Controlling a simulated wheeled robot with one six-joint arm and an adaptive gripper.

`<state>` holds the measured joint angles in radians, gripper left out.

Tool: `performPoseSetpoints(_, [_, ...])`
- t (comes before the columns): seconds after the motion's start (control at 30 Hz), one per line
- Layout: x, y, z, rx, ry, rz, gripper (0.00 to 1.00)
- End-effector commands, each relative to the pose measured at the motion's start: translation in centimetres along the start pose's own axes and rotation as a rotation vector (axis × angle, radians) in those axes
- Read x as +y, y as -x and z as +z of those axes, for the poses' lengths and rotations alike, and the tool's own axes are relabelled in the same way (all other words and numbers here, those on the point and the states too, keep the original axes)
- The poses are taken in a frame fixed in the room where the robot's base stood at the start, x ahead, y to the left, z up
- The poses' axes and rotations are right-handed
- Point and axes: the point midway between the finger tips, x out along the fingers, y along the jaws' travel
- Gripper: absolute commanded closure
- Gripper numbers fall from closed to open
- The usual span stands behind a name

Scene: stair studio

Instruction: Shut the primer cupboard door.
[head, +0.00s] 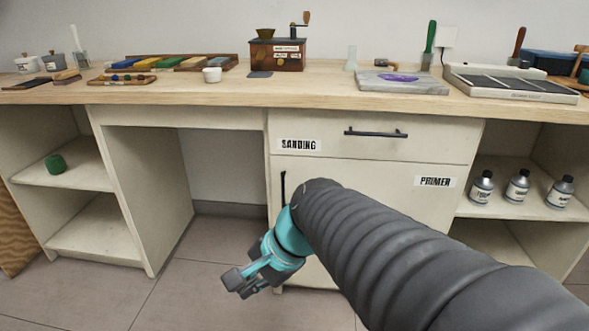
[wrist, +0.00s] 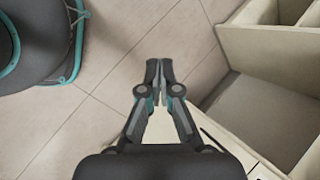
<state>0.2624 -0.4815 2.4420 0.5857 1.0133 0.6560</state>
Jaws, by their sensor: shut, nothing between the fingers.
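The primer cupboard door (head: 400,197) is the pale panel labelled PRIMER below the SANDING drawer (head: 350,138). It looks flush or nearly flush with the cabinet front; I cannot tell whether a small gap remains. Its dark upright handle (head: 283,188) is at its left edge. My arm hides much of the door's middle and lower part.
An open knee space lies left of the door, and open shelves with a green roll (head: 56,164) are farther left. Several bottles (head: 518,187) stand on the right shelf. The worktop (head: 220,92) above holds a grinder (head: 277,53) and other tools. The tiled floor in front is clear.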

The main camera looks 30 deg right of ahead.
Motion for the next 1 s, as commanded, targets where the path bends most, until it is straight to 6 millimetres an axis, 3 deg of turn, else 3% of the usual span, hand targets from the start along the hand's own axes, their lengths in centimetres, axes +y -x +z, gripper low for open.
performPoseSetpoints(0.1, [-2.6,-1.6,-2.2,-0.163,-0.547,-0.091,1.00])
performPoseSetpoints(0.27, [-6.8,-1.7,-7.2,-0.434,-1.249,-0.211,1.00])
performPoseSetpoints(0.4, [-9.5,-0.4,-14.1,-0.740,-1.806,-0.310,1.00])
performPoseSetpoints(0.5, [-10.1,1.1,-19.5,-0.987,-2.123,-0.368,1.00])
performPoseSetpoints(0.6, [-9.8,2.6,-24.3,-1.223,-2.341,-0.412,1.00])
performPoseSetpoints(0.7, [-9.2,3.8,-27.7,-1.410,-2.472,-0.439,1.00])
performPoseSetpoints(0.83, [-8.6,4.7,-30.0,-1.550,-2.543,-0.453,1.00])
performPoseSetpoints(1.0, [-9.6,4.4,-30.6,-1.580,-2.557,-0.450,1.00])
